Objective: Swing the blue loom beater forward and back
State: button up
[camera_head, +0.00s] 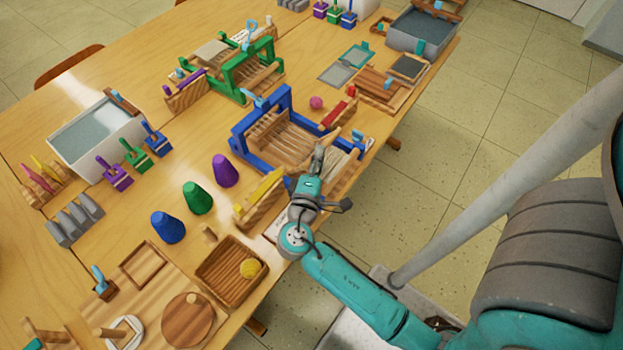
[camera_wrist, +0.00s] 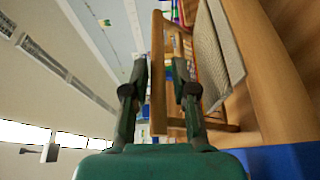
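The blue loom (camera_head: 290,139) stands near the table's right edge in the head view, with a wooden slatted bed. Its blue beater (camera_head: 263,106) is an upright arch with a light blue tab on top. My gripper (camera_head: 319,152) is over the near right side of this loom, on the side away from the arch. The wrist view shows its two fingers (camera_wrist: 160,62) apart, with a wooden bar visible in the gap. I cannot tell whether they touch it. A blue surface (camera_wrist: 287,160) fills the lower right corner there.
A green loom (camera_head: 245,72) stands behind the blue one. A pink ball (camera_head: 316,102) and a red-topped block (camera_head: 337,114) lie beside the blue loom. Purple (camera_head: 225,170), green (camera_head: 197,198) and blue (camera_head: 167,227) cones stand to the left. A wooden tray (camera_head: 231,292) sits nearer me.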

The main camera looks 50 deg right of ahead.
jog(key=v, duration=1)
jog(key=shift+s+a, duration=0.2)
jog(key=shift+a, duration=0.05)
jog(key=shift+f, duration=0.1)
